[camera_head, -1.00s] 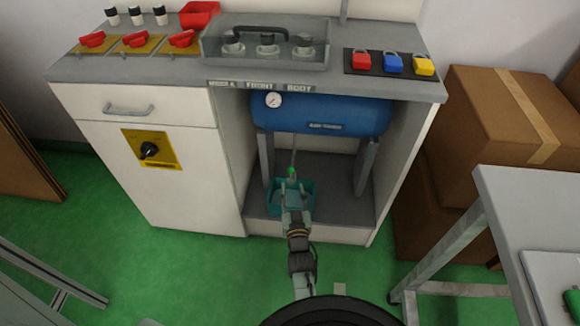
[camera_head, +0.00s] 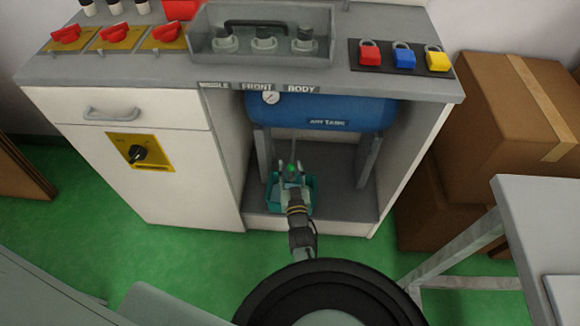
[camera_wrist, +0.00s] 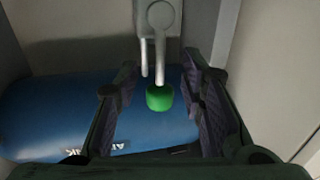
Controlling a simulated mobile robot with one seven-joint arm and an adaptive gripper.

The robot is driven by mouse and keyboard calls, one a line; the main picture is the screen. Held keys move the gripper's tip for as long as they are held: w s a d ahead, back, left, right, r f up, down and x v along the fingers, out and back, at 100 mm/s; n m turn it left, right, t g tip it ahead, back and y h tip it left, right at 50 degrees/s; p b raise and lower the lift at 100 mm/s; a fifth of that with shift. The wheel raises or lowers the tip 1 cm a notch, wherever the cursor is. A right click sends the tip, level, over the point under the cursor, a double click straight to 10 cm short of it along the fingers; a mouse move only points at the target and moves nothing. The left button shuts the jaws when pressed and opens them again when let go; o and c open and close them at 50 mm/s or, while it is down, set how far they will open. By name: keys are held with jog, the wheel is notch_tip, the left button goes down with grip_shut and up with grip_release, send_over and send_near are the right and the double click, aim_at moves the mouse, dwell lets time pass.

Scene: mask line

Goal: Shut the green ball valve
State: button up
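The green end of the ball valve (camera_wrist: 160,97) shows in the wrist view, hanging below a grey pipe with a thin stem. In the head view it is a small green spot (camera_head: 292,168) under the tank. My gripper (camera_wrist: 161,75) is open, with one dark padded finger on each side of the green part in the picture. I see a gap on both sides; whether it lies fully between the pads in depth I cannot tell. In the head view my gripper (camera_head: 291,174) reaches into the cabinet opening and partly hides the valve.
The blue air tank (camera_head: 325,112) with a gauge (camera_head: 270,97) sits above the valve on grey legs. A teal bin (camera_head: 308,192) stands on the cabinet floor below. Cabinet side walls bound the opening. A grey table (camera_head: 545,190) and cardboard boxes (camera_head: 520,120) stand at right.

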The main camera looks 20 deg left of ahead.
grip_shut()
dwell(0.3)
dwell(0.5)
